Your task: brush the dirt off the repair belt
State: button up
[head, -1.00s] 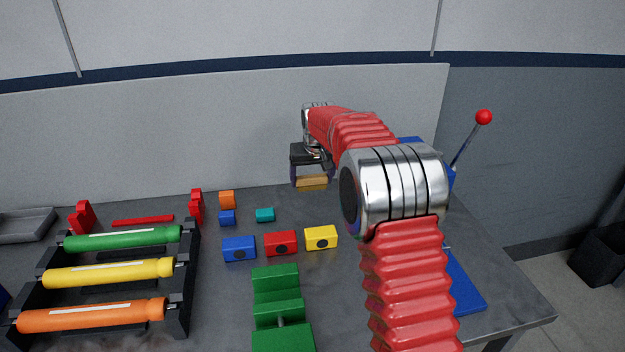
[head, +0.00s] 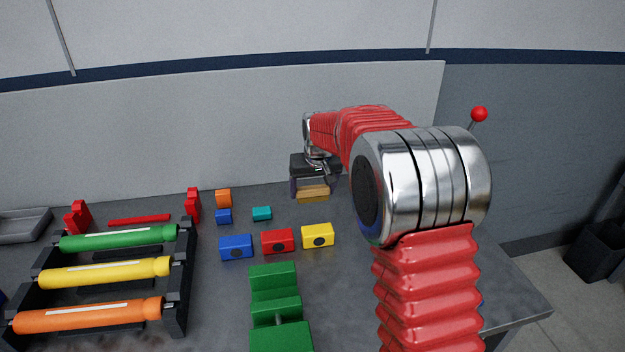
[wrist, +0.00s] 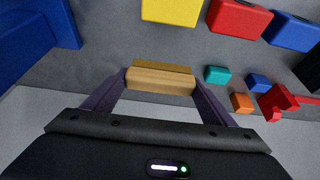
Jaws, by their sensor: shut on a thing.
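My gripper (head: 313,186) is over the back of the grey workbench (head: 345,270), close to the back panel. It is shut on a tan wooden block (head: 313,194), which looks like a brush. In the wrist view the block (wrist: 160,80) sits between the two dark purple fingers, with a darker tan strip along one edge. I cannot tell whether it touches the bench. I cannot make out bristles, the repair belt or any dirt. My arm hides much of the bench's right side.
Blue (head: 237,247), red (head: 278,241) and yellow (head: 317,236) blocks lie in front of my gripper. Smaller orange (head: 223,198) and teal (head: 262,214) blocks lie left. A green stepped block (head: 275,300) is nearer. A black rack (head: 178,310) holds coloured rollers. A red-knobbed lever (head: 479,114) stands right.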

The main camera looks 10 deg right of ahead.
jog(key=s+f, duration=0.2)
jog(key=s, duration=1.2)
jog(key=shift+s+f, duration=0.1)
